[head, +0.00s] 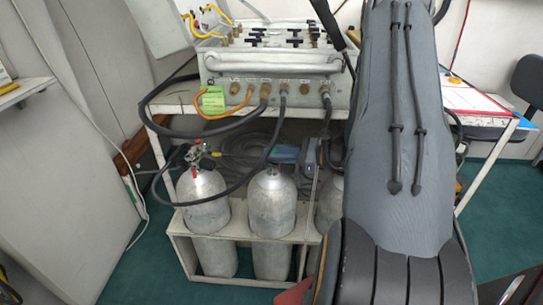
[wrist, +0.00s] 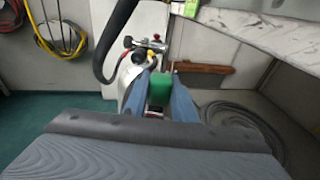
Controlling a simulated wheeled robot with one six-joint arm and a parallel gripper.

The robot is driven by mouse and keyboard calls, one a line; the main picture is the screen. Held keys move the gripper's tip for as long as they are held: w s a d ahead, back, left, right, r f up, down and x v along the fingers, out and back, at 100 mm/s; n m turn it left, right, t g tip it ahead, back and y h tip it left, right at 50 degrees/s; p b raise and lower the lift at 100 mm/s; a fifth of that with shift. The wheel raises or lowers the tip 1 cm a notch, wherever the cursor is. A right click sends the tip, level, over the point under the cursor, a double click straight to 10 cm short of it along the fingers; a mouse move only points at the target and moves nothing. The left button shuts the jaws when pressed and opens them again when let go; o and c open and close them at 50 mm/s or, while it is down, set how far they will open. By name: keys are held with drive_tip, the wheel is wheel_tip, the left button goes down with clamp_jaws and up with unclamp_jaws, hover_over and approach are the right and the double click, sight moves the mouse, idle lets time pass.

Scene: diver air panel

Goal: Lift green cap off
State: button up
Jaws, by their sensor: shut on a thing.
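The green cap (wrist: 160,86) is between the two blue fingers of my gripper (wrist: 160,92) in the wrist view. The gripper is shut on it. A pale cylinder top (wrist: 127,72) with a valve (wrist: 150,47) shows just behind and to the left of the fingers. The fingers and my wrist hide what is under the cap, so I cannot tell whether it still touches anything. In the head view my own arm covers the right side, and neither the gripper nor the cap can be made out.
In the head view, silver cylinders (head: 272,205) stand in a white rack (head: 180,240) under the air panel (head: 275,75). Black hoses (head: 165,133) loop in front of the bench. A coiled grey hose (wrist: 245,125) lies at right in the wrist view, below a bench edge (wrist: 265,32).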

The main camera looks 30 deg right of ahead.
sight(272, 150)
wheel_tip(272, 150, up, 9)
drive_tip(key=shift+r, duration=0.15)
idle(0.4)
